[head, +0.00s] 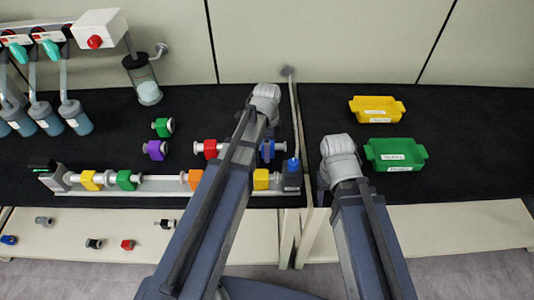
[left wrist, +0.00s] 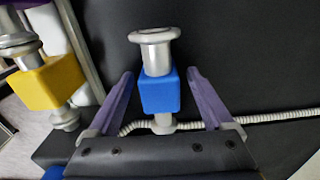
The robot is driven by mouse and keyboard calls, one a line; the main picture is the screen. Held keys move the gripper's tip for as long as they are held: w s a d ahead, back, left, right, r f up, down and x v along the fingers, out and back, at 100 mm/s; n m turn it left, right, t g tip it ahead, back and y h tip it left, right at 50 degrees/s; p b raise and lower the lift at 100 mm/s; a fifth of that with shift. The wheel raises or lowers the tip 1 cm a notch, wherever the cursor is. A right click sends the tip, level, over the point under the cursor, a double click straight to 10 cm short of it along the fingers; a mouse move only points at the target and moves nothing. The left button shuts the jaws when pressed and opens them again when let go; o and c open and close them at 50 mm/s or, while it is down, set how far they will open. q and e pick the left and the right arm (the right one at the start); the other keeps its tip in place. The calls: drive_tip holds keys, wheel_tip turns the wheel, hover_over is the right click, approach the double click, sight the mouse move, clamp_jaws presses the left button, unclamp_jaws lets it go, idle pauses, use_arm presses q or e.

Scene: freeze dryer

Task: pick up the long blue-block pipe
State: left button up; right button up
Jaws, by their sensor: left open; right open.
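The blue-block pipe (left wrist: 160,92) is in the left wrist view, with a silver flanged end pointing up and a blue block at its middle. In the head view its blue block (head: 267,151) lies on the black top, partly hidden by my left arm. My left gripper (left wrist: 160,73) is open, with one purple finger on each side of the blue block and visible gaps between. In the head view the left fingers are mostly hidden by my arm. My right gripper (head: 322,190) is open at the right, mostly hidden under its wrist, away from the pipe.
A rail (head: 152,187) with yellow, green and orange block pipes runs along the front edge. A red-block pipe (head: 210,149) lies left of my left arm. Yellow (head: 377,119) and green (head: 395,167) trays stand at right.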

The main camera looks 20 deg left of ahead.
use_arm(q)
clamp_jaws()
idle(0.8)
